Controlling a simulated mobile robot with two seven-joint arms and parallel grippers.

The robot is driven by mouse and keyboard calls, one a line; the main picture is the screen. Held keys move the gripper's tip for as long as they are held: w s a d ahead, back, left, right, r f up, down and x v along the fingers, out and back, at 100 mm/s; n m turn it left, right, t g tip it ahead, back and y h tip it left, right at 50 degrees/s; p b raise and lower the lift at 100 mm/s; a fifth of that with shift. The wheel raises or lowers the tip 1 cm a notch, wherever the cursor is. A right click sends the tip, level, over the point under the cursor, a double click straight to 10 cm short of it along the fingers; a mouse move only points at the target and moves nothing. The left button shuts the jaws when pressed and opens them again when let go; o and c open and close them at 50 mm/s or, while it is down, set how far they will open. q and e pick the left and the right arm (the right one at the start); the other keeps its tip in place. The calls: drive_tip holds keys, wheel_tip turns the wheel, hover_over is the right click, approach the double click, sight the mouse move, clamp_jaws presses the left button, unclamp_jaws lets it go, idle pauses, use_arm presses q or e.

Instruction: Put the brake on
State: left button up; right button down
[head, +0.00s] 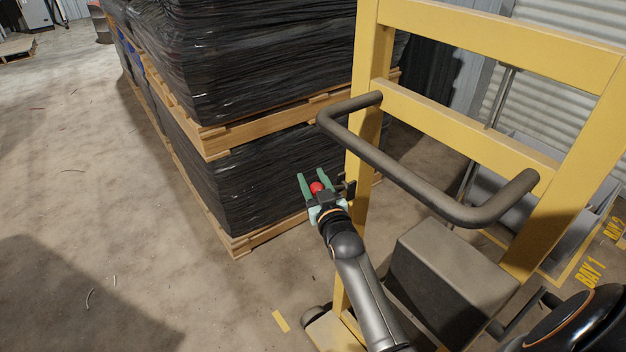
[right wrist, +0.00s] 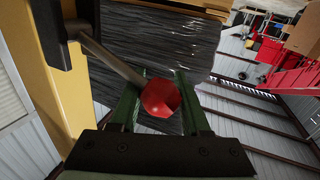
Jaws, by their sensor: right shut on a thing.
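A red ball knob (head: 316,187) sits between the green fingers of my right gripper (head: 314,178), beside the yellow frame post of the cart. In the right wrist view the red knob (right wrist: 161,98) is at the end of a grey brake lever (right wrist: 112,58), which runs up left to a black bracket on the yellow post (right wrist: 50,90). My right gripper (right wrist: 160,100) is shut on the knob, with one finger on either side. My left gripper is not in view.
The yellow cart frame (head: 460,130) has a dark push handle (head: 420,185) and a grey box (head: 455,275) below it. Black-wrapped pallet stacks (head: 270,180) stand close behind the gripper. The concrete floor at left is mostly clear, with a few scraps.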

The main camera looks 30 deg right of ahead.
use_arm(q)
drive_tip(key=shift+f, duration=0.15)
use_arm(e)
drive_tip(key=shift+d+f, duration=0.1)
drive_tip(key=shift+f, duration=0.3)
drive_tip(key=shift+s+a+f+n+b, duration=0.1)
drive_tip(key=shift+a+f+n+b, duration=0.1)
drive_tip(key=shift+f+n+b, duration=0.5)
use_arm(q)
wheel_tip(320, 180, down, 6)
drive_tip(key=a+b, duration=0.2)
drive_tip(key=b, duration=0.5)
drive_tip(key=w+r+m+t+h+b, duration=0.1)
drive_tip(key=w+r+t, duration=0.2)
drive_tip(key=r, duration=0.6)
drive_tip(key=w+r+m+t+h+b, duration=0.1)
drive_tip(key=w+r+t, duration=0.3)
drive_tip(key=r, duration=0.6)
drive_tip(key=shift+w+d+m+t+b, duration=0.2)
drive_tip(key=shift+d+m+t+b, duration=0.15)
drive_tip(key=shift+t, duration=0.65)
use_arm(e)
wheel_tip(320, 180, down, 7)
drive_tip(key=n+t+y, duration=0.2)
drive_tip(key=n+t, duration=0.1)
drive_tip(key=n, duration=0.8)
drive_tip(key=shift+d, duration=0.4)
drive_tip(key=shift+r, duration=0.1)
drive_tip(key=shift+c, duration=1.9)
unclamp_jaws()
